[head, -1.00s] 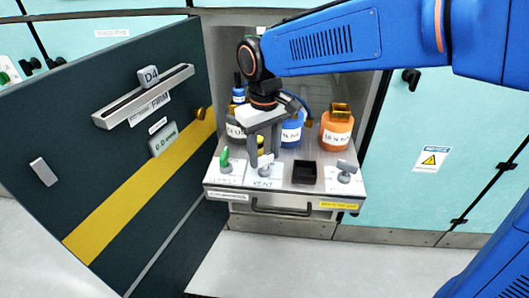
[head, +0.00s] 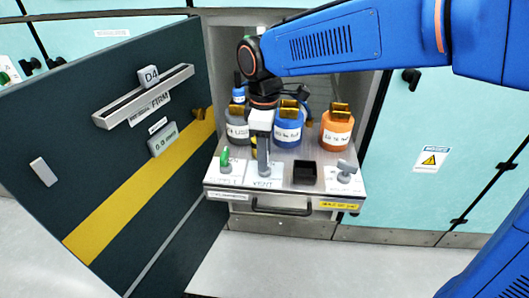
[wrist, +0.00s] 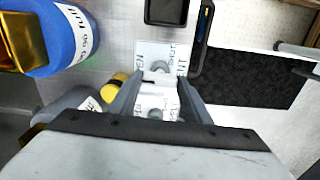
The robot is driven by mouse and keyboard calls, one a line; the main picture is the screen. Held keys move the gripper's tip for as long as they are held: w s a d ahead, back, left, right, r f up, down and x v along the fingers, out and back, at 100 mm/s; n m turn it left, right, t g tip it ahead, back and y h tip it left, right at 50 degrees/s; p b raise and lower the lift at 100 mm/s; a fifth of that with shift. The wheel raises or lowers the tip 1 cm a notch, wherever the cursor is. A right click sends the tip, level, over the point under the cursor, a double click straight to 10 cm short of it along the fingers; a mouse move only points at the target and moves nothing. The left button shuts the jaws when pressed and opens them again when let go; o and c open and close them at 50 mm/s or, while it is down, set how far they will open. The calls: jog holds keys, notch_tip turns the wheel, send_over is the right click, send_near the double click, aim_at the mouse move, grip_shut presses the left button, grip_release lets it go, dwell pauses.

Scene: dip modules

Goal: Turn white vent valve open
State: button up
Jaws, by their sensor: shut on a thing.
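The white vent valve (wrist: 156,98) shows in the wrist view between the two fingers of my gripper (wrist: 157,104). My gripper is shut on its handle. In the head view, my gripper (head: 263,166) points straight down over the white plate marked VENT (head: 264,183), and one finger hides most of the valve. In the wrist view, the handle runs roughly up and down the picture over the lettered plate (wrist: 172,50); its words are partly covered.
A green-handled valve (head: 224,158) stands left of the vent; a black open box (head: 305,172) and a grey valve (head: 345,170) stand right. Blue (head: 288,128) and orange (head: 337,132) bottles stand behind. An open dark door (head: 110,150) flanks the left.

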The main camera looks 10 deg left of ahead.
jog(key=shift+n, duration=0.4)
jog(key=o, duration=1)
jog(key=shift+o, duration=0.2)
jog(key=shift+r, duration=0.1)
notch_tip(320, 180, up, 17)
jog(key=shift+r, duration=0.15)
